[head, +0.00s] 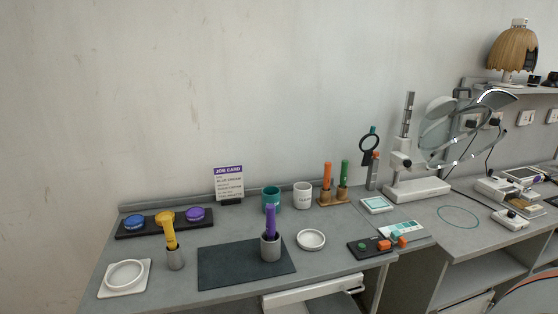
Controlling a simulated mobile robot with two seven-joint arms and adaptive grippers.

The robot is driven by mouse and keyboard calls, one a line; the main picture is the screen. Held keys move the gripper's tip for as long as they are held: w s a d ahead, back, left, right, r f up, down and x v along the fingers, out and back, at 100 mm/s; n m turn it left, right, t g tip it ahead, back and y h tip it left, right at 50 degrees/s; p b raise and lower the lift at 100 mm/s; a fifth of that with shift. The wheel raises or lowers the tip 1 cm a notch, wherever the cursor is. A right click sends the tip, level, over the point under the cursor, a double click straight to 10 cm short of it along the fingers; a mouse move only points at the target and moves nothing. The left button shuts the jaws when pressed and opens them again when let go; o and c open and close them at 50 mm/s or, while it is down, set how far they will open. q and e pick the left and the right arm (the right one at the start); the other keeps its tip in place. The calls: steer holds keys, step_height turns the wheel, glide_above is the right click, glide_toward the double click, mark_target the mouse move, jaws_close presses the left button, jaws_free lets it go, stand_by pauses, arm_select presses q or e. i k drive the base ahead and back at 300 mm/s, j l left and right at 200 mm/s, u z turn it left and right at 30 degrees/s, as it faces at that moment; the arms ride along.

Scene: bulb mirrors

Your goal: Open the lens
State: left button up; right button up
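No part is labelled as the lens, and more than one lens-like thing is in the head view. A large device on a white stand (417,190) at the back right carries a pale round disc (438,122) and a ringed, glassy disc tilted beside it (484,128). I cannot tell whether the tilted disc is a lid or a lens. A small dark-rimmed round magnifier (369,143) stands upright to its left on a grey holder. Neither of my grippers is in view.
A dark mat (225,266) lies on the grey desk with a purple-handled tool (270,220) in a cup. A yellow tool (170,232) stands in another cup. A button box (372,246) sits at the front edge. A wooden-looking lamp shade (512,52) stands on the shelf.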

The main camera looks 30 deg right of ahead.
mark_target(367, 155)
steer(key=z, duration=1.6)
steer(key=i+z, duration=0.3)
steer(key=i+j+z, duration=0.1)
steer(key=i+z, duration=0.2)
